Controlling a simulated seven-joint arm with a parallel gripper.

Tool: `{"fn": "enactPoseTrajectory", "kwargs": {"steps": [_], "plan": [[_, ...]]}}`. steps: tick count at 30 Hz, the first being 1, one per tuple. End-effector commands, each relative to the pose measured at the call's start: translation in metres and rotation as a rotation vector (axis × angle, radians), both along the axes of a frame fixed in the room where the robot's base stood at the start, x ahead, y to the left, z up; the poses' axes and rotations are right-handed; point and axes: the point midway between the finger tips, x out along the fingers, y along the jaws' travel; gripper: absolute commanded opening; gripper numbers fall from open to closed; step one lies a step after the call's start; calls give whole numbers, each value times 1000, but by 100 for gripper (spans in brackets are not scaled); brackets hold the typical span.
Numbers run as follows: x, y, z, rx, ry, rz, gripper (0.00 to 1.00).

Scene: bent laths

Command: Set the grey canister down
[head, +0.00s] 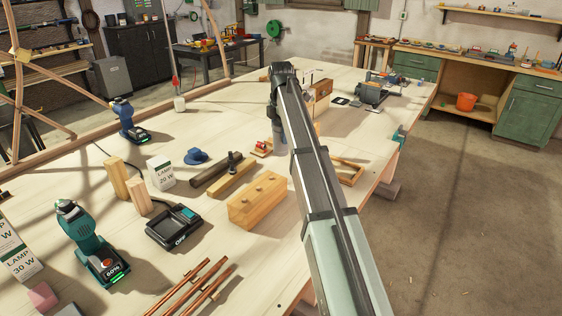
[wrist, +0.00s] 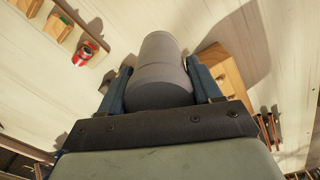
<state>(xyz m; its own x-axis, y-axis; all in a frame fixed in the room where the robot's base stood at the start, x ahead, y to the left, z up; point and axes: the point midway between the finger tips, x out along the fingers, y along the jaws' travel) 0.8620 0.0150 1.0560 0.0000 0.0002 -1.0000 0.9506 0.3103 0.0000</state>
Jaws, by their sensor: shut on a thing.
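The grey canister (wrist: 160,60) is a smooth cylinder with a rounded rim band. In the wrist view it lies between the two blue-grey fingers of my gripper (wrist: 161,82), which are shut on its sides. A dark shadow spreads over the pale bench to its right. In the head view my gripper (head: 279,128) points down over the far middle of the bench. There the arm hides most of what it holds, and I cannot tell the gap between canister and bench.
The pale workbench (head: 215,128) carries a drilled wooden block (head: 257,201), a black charger (head: 174,228), a white lamp box (head: 161,172), a blue-green drill (head: 95,244) and copper rods (head: 192,288). A wooden frame (head: 347,171) lies right of the arm. Clear bench lies left of my gripper.

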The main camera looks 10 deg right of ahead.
Motion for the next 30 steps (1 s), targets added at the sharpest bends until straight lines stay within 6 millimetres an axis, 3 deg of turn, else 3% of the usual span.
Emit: {"fn": "enactPoseTrajectory", "kwargs": {"steps": [6, 21, 30], "plan": [[0, 0, -37, 0, 1, 0, 24], [1, 0, -84, 0, -1, 0, 24], [1, 0, -86, 0, -1, -1, 24]]}}
